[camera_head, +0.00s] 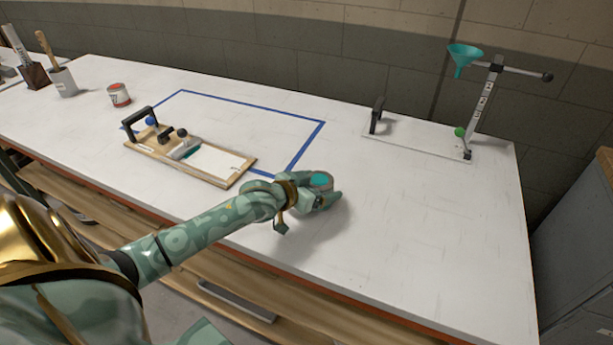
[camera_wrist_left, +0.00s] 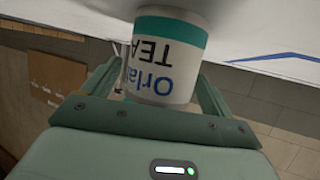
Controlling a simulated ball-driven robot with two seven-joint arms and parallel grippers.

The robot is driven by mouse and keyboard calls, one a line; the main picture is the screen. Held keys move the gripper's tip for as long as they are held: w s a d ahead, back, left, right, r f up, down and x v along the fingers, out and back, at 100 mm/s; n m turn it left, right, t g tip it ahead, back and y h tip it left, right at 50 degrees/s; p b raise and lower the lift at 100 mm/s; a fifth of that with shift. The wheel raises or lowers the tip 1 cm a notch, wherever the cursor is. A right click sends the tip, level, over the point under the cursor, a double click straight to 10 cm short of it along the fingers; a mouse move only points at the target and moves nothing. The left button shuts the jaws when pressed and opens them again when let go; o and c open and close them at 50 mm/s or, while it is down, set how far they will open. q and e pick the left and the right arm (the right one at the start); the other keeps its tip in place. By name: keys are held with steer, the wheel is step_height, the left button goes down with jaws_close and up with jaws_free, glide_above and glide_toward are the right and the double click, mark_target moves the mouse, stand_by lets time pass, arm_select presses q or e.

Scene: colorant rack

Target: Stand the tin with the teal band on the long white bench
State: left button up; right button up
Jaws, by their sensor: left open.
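The tin with the teal band (camera_head: 320,181) is at the near middle of the long white bench (camera_head: 410,230). Its teal top shows in the head view. In the left wrist view the tin (camera_wrist_left: 163,62) fills the space between my fingers, its white label and teal band upside down in the picture. It looks upright on the bench, but its base contact is hard to make out. My left gripper (camera_head: 322,197) is open around the tin, one finger on each side. My right gripper is not in view.
A wooden board with a black handle (camera_head: 205,165) lies left of the tin, by a blue tape outline (camera_head: 300,150). A stand with a teal funnel (camera_head: 464,58) is at the back right. A red-and-white tin (camera_head: 119,95) stands far left.

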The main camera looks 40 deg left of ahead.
arm_select(q)
steer(key=p+v, duration=0.3)
steer(key=v, duration=0.8)
steer(key=shift+s, duration=0.25)
steer(key=shift+a, duration=0.1)
